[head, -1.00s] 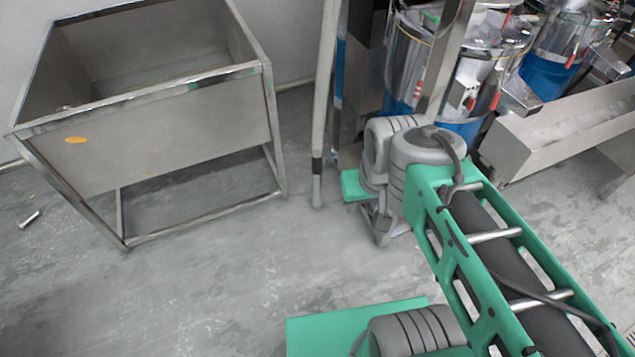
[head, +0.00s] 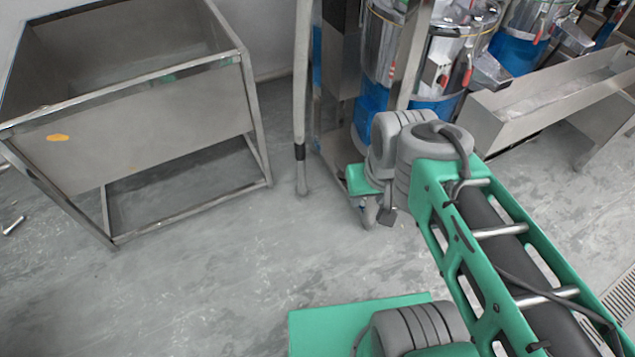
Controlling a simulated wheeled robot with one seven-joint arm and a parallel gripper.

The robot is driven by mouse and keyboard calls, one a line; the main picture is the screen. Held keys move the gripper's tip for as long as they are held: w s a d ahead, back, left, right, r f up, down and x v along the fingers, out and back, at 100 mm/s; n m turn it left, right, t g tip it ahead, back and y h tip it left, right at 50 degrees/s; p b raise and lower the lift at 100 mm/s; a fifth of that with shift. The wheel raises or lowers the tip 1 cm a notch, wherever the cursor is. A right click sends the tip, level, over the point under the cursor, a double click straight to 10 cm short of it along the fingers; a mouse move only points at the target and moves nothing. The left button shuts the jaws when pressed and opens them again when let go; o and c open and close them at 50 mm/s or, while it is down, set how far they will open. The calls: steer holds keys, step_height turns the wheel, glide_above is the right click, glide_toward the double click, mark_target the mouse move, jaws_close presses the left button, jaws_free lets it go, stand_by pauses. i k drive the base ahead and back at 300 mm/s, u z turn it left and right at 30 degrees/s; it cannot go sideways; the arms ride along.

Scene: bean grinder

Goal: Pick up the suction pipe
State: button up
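I cannot pick out the suction pipe for certain. A slim, light grey upright pole (head: 301,100) with a dark band near its foot stands on the floor left of my arm. A small metallic cylinder (head: 14,226) lies on the floor at the far left edge. My green and grey arm reaches from the lower right towards the middle. Its far end is mostly hidden behind its own grey joints. Only small grey parts, perhaps of my gripper (head: 378,213), show below them. Its fingers are not clear, and I see nothing held there.
A steel bin on a frame (head: 140,120) stands at the left. Steel machines with blue-based cylinders (head: 445,105) stand at the back. A steel trough (head: 550,100) extends at the right. Grey floor (head: 210,260) is open in the middle foreground.

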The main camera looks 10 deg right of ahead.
mark_target(299, 142)
steer(key=z, duration=0.4)
steer(key=k, duration=0.95)
steer(key=z, duration=0.15)
steer(key=i, duration=1.65)
steer(key=u, duration=1.6)
steer(key=i, duration=1)
steer(key=u, duration=1.15)
